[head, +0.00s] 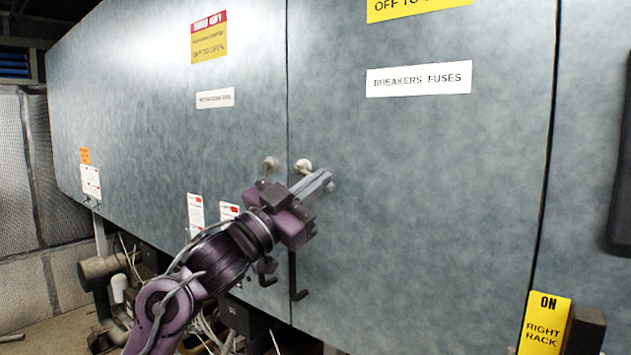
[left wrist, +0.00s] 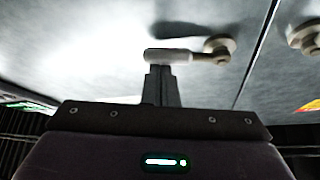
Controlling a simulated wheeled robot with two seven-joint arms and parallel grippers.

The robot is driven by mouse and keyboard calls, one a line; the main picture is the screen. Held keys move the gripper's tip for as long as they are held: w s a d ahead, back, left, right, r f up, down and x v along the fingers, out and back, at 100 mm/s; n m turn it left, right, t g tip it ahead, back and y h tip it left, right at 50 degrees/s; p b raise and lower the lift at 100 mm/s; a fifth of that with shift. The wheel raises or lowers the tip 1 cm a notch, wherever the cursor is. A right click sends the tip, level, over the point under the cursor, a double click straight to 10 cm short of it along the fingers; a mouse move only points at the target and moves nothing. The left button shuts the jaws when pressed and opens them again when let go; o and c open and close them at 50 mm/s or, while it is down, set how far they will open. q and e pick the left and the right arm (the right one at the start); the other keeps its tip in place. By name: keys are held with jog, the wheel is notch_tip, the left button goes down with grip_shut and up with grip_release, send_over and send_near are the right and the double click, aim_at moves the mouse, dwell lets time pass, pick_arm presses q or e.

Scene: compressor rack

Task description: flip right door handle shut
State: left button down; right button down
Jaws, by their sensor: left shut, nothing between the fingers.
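The right door (head: 420,200) is a blue-grey panel labelled "BREAKERS FUSES". Its handle has a pale round pivot (head: 303,167) just right of the door seam; most of its lever is hidden behind my left gripper (head: 322,182). In the left wrist view the handle's pale grip (left wrist: 168,57) points sideways, away from the seam, joined by a short rod to its round pivot (left wrist: 220,46). My left gripper (left wrist: 162,72) is shut and empty, its fingertips right at the grip; I cannot tell whether they touch. My right gripper is not in view.
The left door's handle pivot (head: 270,165) sits just across the seam, also in the left wrist view (left wrist: 305,36). Black bent rods (head: 293,275) hang below. A yellow "ON RIGHT RACK" sign (head: 543,325) stands at lower right. Pipes (head: 105,270) and cables lie at lower left.

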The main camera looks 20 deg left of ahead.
pick_arm(q)
jog(key=f+m+g, duration=0.1)
jog(key=m+g, duration=0.1)
jog(key=m, duration=0.1)
jog(key=a+f+m+g+h, duration=0.1)
jog(key=m+g, duration=0.1)
jog(key=m, duration=0.2)
jog(key=w+a+f+m+g+h, duration=0.1)
jog(key=m+g, duration=0.1)
jog(key=m, duration=0.2)
jog(key=shift+a+f, duration=0.15)
jog(key=shift+a, duration=0.1)
jog(key=m, duration=0.1)
jog(key=a+m+g+p, duration=0.1)
jog(key=f+m, duration=0.1)
jog(key=m, duration=0.1)
jog(key=shift+w+a+g+y+p, duration=0.25)
jog(key=shift+a+g+y+p, duration=0.05)
jog(key=shift+g+p, duration=0.1)
jog(key=shift+a+m, duration=0.15)
jog(key=shift+m, duration=0.15)
jog(key=shift+w+a+f, duration=0.1)
jog(key=shift+a, duration=0.15)
